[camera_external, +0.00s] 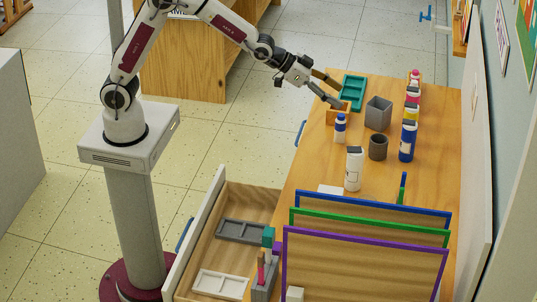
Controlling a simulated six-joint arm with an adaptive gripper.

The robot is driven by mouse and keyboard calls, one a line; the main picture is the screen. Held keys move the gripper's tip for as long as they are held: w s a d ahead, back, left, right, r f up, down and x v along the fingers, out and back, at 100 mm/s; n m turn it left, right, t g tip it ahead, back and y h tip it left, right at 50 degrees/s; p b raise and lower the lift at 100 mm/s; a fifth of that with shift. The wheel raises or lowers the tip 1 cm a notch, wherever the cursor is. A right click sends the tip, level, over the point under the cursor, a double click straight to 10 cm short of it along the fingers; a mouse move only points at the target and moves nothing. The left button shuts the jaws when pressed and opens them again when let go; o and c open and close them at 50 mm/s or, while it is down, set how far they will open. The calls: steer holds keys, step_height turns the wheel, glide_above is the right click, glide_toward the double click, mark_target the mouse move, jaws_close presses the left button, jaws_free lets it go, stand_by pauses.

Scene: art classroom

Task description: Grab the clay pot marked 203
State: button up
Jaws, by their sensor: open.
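No marking 203 can be read on anything in view, so I cannot tell which item is the clay pot. A small orange-brown open container (333,118) sits near the table's left edge, partly hidden by my gripper. A dark grey round pot (378,149) stands further forward on the table, and a grey square-topped container (378,115) stands behind it. My gripper (339,96) is open, its fingers spread over the left edge of the table, close to the orange-brown container. No object shows between the fingers; contact with the container cannot be told.
A teal tray (353,91) lies just beyond my gripper. Framed boards (366,262) and an open drawer (245,201) fill the front.

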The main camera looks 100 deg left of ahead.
steer(key=n+t+y, duration=0.1)
steer(key=t, duration=0.1)
glide_above(379, 140)
steer(key=s+d, duration=0.4)
step_height(379, 140, down, 12)
steer(key=shift+s+a, duration=0.15)
steer(key=shift+s, duration=0.05)
steer(key=shift+f, duration=0.15)
steer(key=shift+f, duration=2.85)
steer(key=shift+w+f, duration=0.1)
steer(key=shift+f, duration=0.55)
steer(key=shift+x, duration=2.35)
steer(key=shift+a+r, duration=0.1)
steer(key=shift+c, duration=0.4)
